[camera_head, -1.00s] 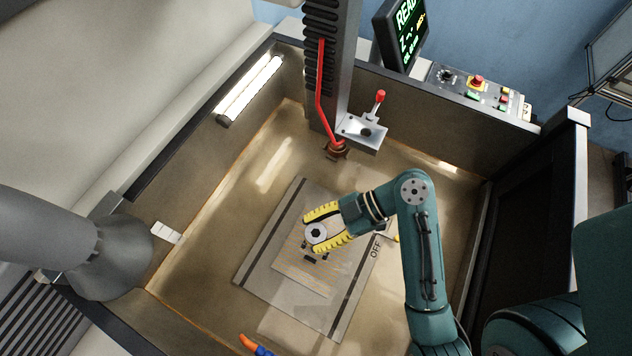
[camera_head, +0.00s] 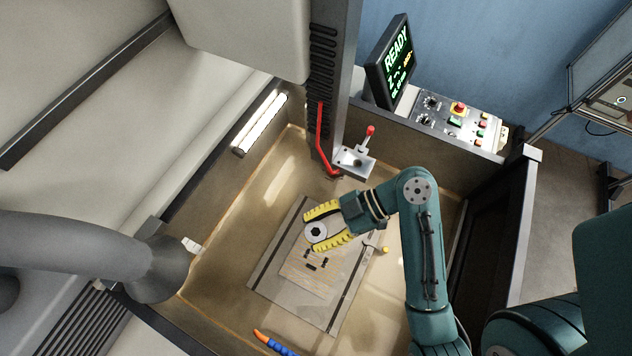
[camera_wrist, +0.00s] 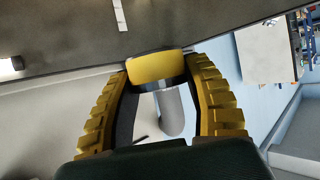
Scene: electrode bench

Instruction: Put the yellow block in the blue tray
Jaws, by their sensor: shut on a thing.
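My gripper (camera_head: 318,230) has yellow ribbed fingers and is shut on a piece. In the head view this piece (camera_head: 316,232) shows as a pale round end with a dark centre, over the flat plate. In the wrist view, a yellow rounded body (camera_wrist: 155,67) sits between the fingertips of my gripper (camera_wrist: 158,75), with a shiny band and a grey cylinder (camera_wrist: 170,112) joined to it. I cannot tell for sure that it is the task's yellow block. I make out no blue tray in either view.
A grey plate (camera_head: 264,283) lies on the floor of a walled tank. A column with a red cable (camera_head: 320,140) and a metal bracket (camera_head: 352,163) stands behind. An orange-and-blue hose (camera_head: 270,342) is in front.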

